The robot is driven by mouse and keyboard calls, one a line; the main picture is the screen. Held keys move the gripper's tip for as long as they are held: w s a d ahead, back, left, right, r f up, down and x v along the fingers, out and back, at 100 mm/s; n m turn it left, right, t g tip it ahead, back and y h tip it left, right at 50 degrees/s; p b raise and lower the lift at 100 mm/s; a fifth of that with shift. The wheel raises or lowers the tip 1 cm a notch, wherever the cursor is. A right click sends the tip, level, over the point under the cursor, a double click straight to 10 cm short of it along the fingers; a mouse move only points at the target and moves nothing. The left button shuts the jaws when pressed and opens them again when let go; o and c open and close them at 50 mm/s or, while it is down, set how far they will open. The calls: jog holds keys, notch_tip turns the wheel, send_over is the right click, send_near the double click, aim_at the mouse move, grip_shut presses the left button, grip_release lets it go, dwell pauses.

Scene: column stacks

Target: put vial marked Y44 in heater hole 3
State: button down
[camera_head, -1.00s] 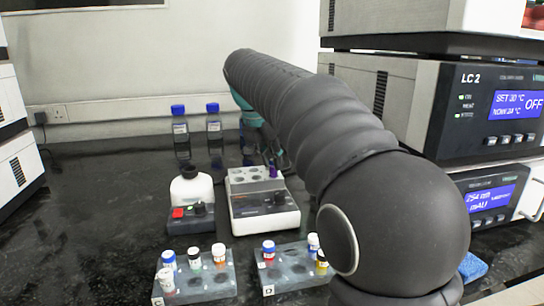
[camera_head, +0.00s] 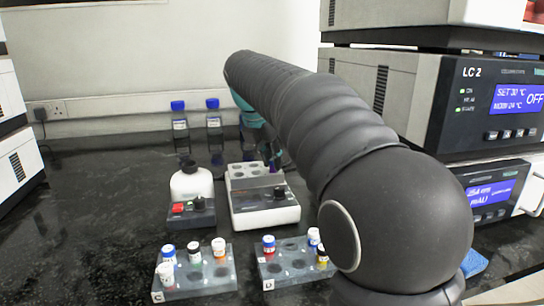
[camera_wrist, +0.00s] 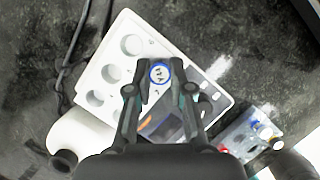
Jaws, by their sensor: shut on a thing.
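My gripper (camera_wrist: 160,88) is shut on a vial (camera_wrist: 160,72) in the wrist view. The vial shows from above as a white top with a blue ring; its dark marking is too small to read surely. It is over the white heater (camera_wrist: 203,62), near the row of open holes (camera_wrist: 112,72); I cannot tell its height above the block. In the head view the heater (camera_head: 265,216) stands in the middle of the bench, with a grey holed block at its back.
A white bottle (camera_head: 191,183) stands left of the heater behind a small control box (camera_head: 190,213). Racks C (camera_head: 205,284) and D (camera_head: 290,278) with several vials lie in front. Two blue-capped bottles (camera_head: 180,125) (camera_head: 214,125) stand behind. Instruments (camera_head: 440,100) stand at right.

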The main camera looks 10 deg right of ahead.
jog(key=c, duration=0.6)
grip_release()
jog(key=shift+c, duration=0.2)
jog(key=shift+r, duration=0.1)
jog(key=shift+r+p, duration=0.85)
jog(key=shift+r, duration=2)
